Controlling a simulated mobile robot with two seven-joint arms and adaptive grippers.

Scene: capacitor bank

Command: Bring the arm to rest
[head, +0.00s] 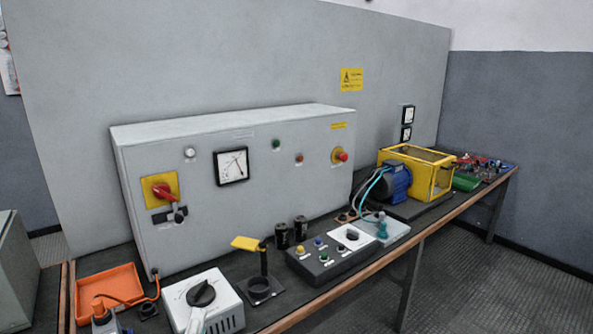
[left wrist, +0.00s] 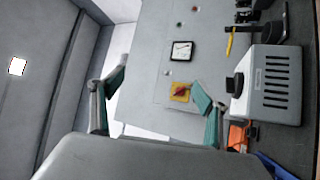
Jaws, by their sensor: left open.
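My left gripper (left wrist: 162,98) shows in the left wrist view with its two teal-padded fingers spread wide and nothing between them. Beyond the fingers are the grey panel and a pale gap of background. My right gripper is in neither view.
A grey cabinet (head: 240,200) with a red switch and a meter stands on the long bench. In front are an orange tray (head: 108,281), a white knob box (head: 218,310), a black button box (head: 325,262) and two black cylinders. A yellow-framed motor unit (head: 433,172) stands farther right. The floor at right is clear.

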